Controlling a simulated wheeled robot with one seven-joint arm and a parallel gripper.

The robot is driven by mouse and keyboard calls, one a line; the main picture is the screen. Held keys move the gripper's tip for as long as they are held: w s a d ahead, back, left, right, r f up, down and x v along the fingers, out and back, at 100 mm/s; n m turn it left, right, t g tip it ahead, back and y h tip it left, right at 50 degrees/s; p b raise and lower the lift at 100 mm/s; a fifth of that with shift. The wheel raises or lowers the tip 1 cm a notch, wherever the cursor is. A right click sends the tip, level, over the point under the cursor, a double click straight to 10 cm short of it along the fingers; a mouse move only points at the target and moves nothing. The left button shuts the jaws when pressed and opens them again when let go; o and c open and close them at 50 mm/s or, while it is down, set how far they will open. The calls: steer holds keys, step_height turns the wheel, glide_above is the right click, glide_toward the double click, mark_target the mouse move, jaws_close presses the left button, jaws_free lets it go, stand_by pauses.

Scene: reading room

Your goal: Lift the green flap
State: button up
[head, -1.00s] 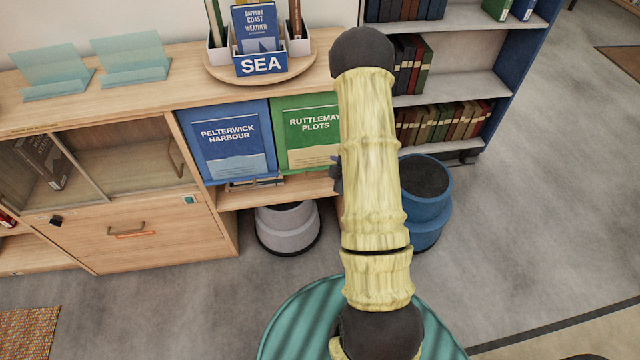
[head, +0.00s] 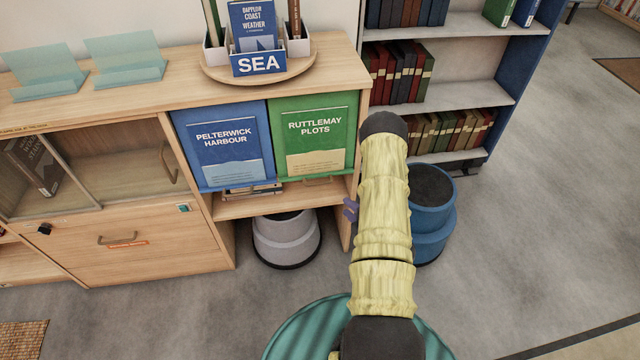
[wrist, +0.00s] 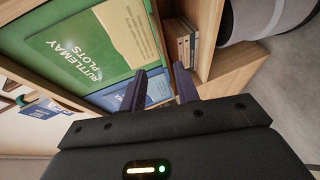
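The green flap (head: 314,136), labelled "RUTTLEMAY PLOTS", hangs closed on the low cabinet, right of the blue flap (head: 225,144). In the wrist view the green flap (wrist: 85,45) fills the upper left, turned sideways, its lower edge towards the right. My gripper (wrist: 160,88) is open and empty. One finger overlaps the flaps in that view and the other overlaps the open shelf below them. I see no contact; the exact gap is unclear. In the head view my arm hides most of my gripper (head: 350,209), which is below and right of the green flap.
Books (head: 252,189) lie in the open shelf under the flaps. A grey step stool (head: 286,240) stands below, and a blue stool (head: 432,205) stands right of my arm. The SEA book holder (head: 259,64) sits on top. Floor is clear at right.

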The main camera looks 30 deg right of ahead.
mark_target(320, 183)
steer(key=x, duration=0.8)
steer(key=b+x, duration=0.1)
steer(key=x, duration=0.8)
steer(key=shift+a+r, duration=0.1)
steer(key=shift+a, duration=0.1)
steer(key=shift+d, duration=0.1)
steer(key=shift+s, duration=0.15)
jaws_close()
